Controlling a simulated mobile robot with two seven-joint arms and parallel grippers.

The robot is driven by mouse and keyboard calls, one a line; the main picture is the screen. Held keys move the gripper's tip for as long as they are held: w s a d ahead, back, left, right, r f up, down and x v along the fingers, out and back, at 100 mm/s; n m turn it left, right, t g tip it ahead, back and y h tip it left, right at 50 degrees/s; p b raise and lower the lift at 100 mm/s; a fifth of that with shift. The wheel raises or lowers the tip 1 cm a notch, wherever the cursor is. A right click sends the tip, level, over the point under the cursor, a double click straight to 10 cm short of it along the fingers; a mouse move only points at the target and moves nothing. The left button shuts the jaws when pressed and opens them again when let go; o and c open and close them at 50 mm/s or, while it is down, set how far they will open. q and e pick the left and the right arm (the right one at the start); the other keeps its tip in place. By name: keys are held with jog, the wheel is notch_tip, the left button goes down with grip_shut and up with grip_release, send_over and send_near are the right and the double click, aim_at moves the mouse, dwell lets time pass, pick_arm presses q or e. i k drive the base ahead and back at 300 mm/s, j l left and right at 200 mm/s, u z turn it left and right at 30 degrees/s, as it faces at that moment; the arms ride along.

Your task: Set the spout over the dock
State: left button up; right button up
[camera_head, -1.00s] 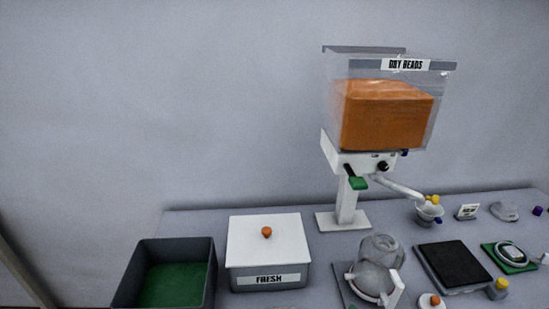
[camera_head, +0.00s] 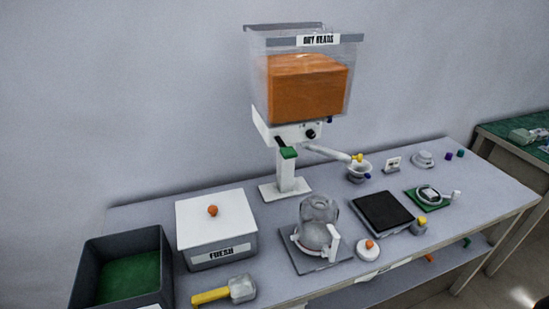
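The dispenser labelled DRY BEADS (camera_head: 309,85) stands at the back of the table, its clear hopper holding an orange mass. Its white spout (camera_head: 328,153) points to the right and slightly down, ending near a small grey cup with a yellow piece (camera_head: 358,170). A glass jar with a white handle (camera_head: 318,225) sits on a grey square plate (camera_head: 302,264) in front of the dispenser, to the left of the spout's end. I cannot tell for certain which item is the dock. Neither of my grippers shows.
A white-lidded box labelled FRESH (camera_head: 222,256) and a dark bin with a green floor (camera_head: 128,279) stand at left. A yellow-handled scoop (camera_head: 240,289) lies in front. A black pad (camera_head: 383,211) and a green mat with a device (camera_head: 428,197) are at right. Another table (camera_head: 524,150) stands farther right.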

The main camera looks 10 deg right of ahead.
aim_at(348, 160)
jog(key=k+l+z, duration=0.1)
jog(key=z, duration=0.3)
jog(key=k+l+z, duration=0.15)
jog(key=z, duration=0.3)
